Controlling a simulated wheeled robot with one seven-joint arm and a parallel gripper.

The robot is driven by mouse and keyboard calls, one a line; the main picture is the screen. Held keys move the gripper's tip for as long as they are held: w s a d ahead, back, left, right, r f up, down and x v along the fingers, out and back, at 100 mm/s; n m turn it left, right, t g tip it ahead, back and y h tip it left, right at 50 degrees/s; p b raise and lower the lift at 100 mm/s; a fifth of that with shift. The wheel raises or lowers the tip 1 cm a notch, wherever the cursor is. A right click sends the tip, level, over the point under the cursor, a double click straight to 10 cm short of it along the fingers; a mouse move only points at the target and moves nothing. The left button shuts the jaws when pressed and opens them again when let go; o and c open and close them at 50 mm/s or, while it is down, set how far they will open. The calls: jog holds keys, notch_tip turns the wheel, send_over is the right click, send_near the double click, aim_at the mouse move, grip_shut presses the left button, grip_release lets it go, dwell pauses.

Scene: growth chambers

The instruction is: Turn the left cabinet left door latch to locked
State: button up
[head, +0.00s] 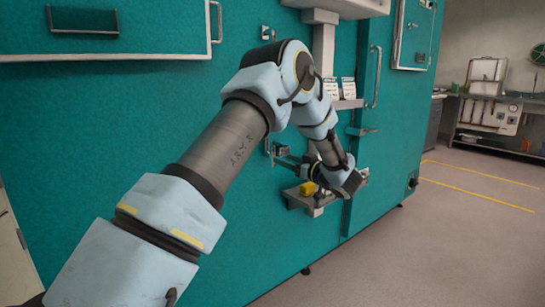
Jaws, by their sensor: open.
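The teal cabinet door (130,130) fills the left and middle of the head view. My arm reaches across in front of it and bends down to my gripper (284,158), which is close to the door face. The gripper is small in this view and seems open, with nothing seen between its fingers. A small dark and grey fitting (268,147) on the door is right by the fingertips and may be the latch. Its turn position is too small to tell, and I cannot tell whether the fingers touch it.
A small shelf (297,200) with a yellow item (308,188) is just below the gripper. Open floor (430,240) lies right, with a bench (500,150) beyond.

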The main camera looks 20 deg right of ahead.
aim_at(274, 154)
jog(key=x, duration=0.7)
jog(key=shift+w, duration=0.2)
jog(key=shift+c, duration=0.2)
grip_shut()
dwell(1.0)
